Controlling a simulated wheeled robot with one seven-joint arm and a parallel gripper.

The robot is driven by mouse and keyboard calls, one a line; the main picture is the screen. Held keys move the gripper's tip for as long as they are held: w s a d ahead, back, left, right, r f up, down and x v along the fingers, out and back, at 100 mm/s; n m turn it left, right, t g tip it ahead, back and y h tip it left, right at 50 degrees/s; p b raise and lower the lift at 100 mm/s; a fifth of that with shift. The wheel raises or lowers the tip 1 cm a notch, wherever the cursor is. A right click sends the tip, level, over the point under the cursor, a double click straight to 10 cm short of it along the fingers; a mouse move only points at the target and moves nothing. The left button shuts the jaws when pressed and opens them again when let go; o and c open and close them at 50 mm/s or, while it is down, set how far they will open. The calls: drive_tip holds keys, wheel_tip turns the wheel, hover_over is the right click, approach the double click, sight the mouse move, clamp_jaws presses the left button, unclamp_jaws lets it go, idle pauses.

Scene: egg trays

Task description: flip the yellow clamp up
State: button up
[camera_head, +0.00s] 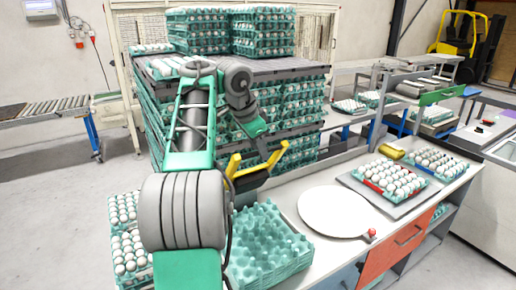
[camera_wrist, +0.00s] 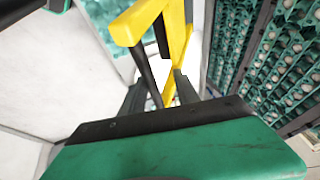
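My gripper (camera_head: 261,150) is at the end of my arm, in the air in front of the stacked egg trays. It has a black body and two yellow prongs, which stand apart in the head view with nothing visible between them. The yellow prongs (camera_wrist: 178,40) and dark links also show at the top of the wrist view. A small yellow object (camera_head: 391,151) lies on the counter at right, well away from my gripper. I cannot tell whether this object is the yellow clamp; its shape is too small to make out.
Empty green egg trays (camera_head: 268,250) are stacked below my gripper. A white round plate (camera_head: 333,211) lies on the counter (camera_head: 298,207). Filled egg trays stand at its right. A tall stack of egg trays (camera_head: 303,100) is behind my arm. A yellow forklift (camera_head: 462,40) stands far back.

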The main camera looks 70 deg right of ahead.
drive_tip(key=shift+r, duration=0.1)
drive_tip(key=w+a+b, duration=0.2)
drive_tip(key=w+a, duration=0.2)
drive_tip(key=a, duration=0.7)
drive_tip(key=shift+a+r, duration=0.4)
drive_tip(key=shift+r, duration=0.05)
